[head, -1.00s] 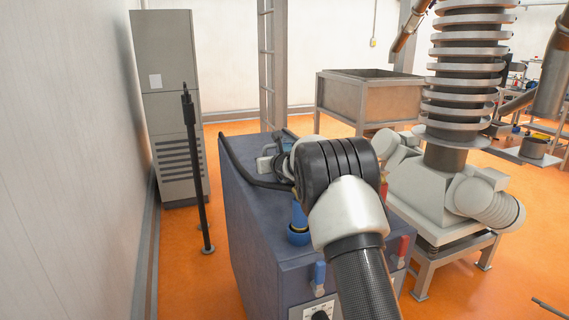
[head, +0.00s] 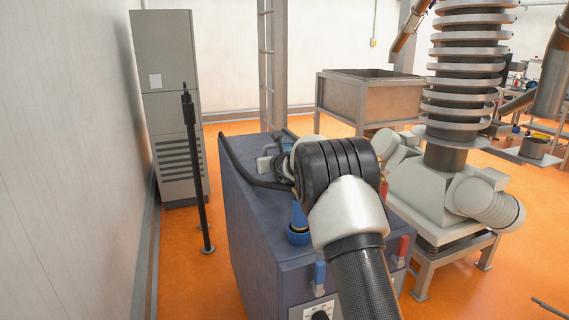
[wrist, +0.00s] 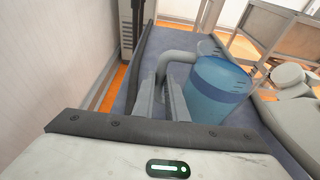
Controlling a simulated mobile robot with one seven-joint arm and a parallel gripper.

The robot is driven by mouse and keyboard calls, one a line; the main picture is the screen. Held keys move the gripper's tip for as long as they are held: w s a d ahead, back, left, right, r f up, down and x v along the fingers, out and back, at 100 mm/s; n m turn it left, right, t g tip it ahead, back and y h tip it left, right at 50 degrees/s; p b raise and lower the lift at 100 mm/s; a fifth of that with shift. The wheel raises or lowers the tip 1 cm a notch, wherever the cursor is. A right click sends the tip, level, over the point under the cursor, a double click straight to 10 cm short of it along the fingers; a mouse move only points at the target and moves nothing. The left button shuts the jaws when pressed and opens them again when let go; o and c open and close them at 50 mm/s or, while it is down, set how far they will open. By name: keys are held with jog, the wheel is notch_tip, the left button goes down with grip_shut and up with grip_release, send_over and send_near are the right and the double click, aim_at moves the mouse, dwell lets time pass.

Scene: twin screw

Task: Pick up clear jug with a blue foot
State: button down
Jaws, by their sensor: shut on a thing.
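The jug (wrist: 220,88) stands right of centre in the wrist view, see-through and blue-tinted, deeper blue lower down. Its grey handle (wrist: 178,57) reaches left from the body. My gripper (wrist: 162,92) is shut on the handle, with one finger on each side of it. The jug body is just right of the fingers. The jug appears to be on or very close to the dark blue cabinet top; I cannot tell whether it touches. In the head view my arm covers most of the gripper and jug.
A black post (head: 195,170) stands at left by the wall. A ringed column machine (head: 462,100) stands to the right.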

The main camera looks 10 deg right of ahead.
notch_tip(320, 180, up, 10)
jog(key=p, duration=0.4)
jog(key=shift+r, duration=0.25)
dwell(0.6)
